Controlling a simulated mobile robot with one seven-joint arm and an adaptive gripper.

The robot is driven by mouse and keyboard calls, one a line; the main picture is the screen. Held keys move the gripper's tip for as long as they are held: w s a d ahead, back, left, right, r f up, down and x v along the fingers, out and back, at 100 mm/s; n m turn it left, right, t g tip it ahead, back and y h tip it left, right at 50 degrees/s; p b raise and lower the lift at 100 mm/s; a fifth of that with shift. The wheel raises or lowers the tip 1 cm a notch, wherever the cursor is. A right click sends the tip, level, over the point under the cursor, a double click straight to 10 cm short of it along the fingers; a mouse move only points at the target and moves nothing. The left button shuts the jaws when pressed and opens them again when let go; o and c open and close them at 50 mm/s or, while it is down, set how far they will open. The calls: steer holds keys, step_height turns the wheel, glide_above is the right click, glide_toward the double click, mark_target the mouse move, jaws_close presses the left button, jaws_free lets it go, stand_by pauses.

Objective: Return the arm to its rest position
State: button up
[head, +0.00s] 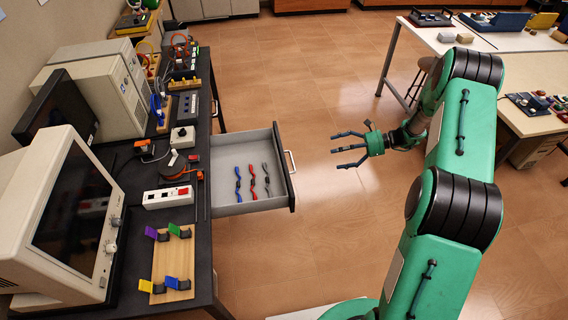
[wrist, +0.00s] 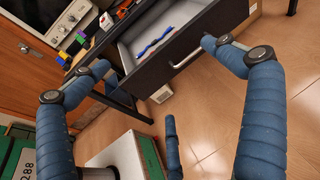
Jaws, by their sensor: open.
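My green arm comes in from the right side of the head view, bent at the elbow. My gripper (head: 352,148) is open and empty, in the air to the right of the open drawer (head: 236,209), apart from its front. In the wrist view my gripper (wrist: 150,85) shows blue padded fingers spread wide with nothing between them. The drawer front (wrist: 181,58) with its handle lies beyond the fingers there. Blue, red and grey small tools (head: 252,181) lie in rows in the drawer.
The black bench (head: 205,235) on the left holds monitors, a power strip (head: 168,197) and a wooden board with coloured clips (head: 172,262). A white table (head: 530,75) with several items stands at the upper right. Open wooden floor (head: 290,85) lies between them.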

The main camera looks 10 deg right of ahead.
steer(key=d+f+m+t+y, duration=0.1)
steer(key=d+f+m+t, duration=0.1)
steer(key=f, duration=0.7)
steer(key=shift+w+d+m, duration=0.3)
steer(key=shift+d+m, duration=0.3)
steer(key=shift+d, duration=0.5)
steer(key=shift+a, duration=0.1)
steer(key=p+x, duration=0.1)
steer(key=x, duration=0.8)
steer(key=shift+w+a, duration=0.25)
steer(key=shift+a, duration=0.1)
steer(key=shift+d, duration=0.1)
steer(key=v, duration=0.9)
steer(key=shift+s+d, duration=0.3)
steer(key=shift+d, duration=0.05)
